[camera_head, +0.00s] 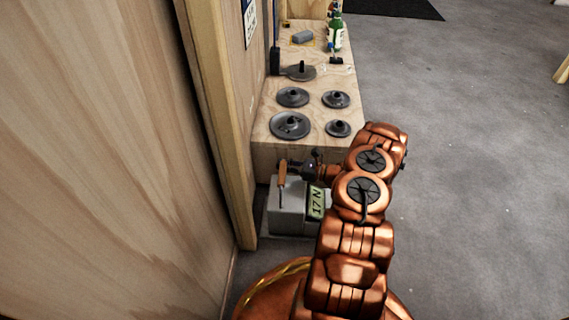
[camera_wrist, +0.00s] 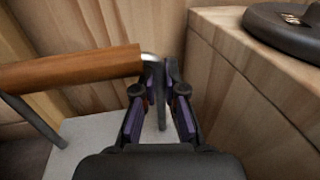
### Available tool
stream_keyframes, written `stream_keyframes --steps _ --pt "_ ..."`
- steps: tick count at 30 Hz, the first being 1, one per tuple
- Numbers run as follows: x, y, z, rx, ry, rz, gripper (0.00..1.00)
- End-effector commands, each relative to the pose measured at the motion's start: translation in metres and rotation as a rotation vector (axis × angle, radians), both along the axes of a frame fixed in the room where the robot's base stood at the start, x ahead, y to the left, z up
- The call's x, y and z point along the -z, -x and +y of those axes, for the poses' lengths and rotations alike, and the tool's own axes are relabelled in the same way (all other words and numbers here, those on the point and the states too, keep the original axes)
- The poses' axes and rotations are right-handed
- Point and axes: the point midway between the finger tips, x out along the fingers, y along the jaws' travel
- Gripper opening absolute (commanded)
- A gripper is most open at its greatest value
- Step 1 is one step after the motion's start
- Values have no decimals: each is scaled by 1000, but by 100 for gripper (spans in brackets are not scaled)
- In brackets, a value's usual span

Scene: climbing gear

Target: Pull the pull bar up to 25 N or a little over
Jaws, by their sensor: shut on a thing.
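The pull bar (camera_head: 282,173) is an orange-brown wooden grip above a grey box (camera_head: 287,211). In the wrist view the bar (camera_wrist: 75,68) runs in from the left, with its metal end between my fingertips. My gripper (camera_wrist: 160,80) is shut on that end of the bar; the exact contact is partly hidden by the fingers. In the head view my gripper (camera_head: 309,166) reaches the bar from the right. A display (camera_head: 316,202) on the box's side reads 17 N, turned sideways.
A wooden wall (camera_head: 110,150) stands close on the left. The grey floor on the right is clear.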

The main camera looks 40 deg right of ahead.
Motion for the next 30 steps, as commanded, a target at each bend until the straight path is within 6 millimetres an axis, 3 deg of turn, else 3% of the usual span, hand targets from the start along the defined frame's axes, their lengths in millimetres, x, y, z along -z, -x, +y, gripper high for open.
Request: stream_keyframes --steps 14,15,23,30 --pt "17 1 0 -1 0 1 0" --pt "17 1 0 -1 0 1 12" --pt "16 0 0 -1 0 1 39" --pt "16 0 0 -1 0 1 39"
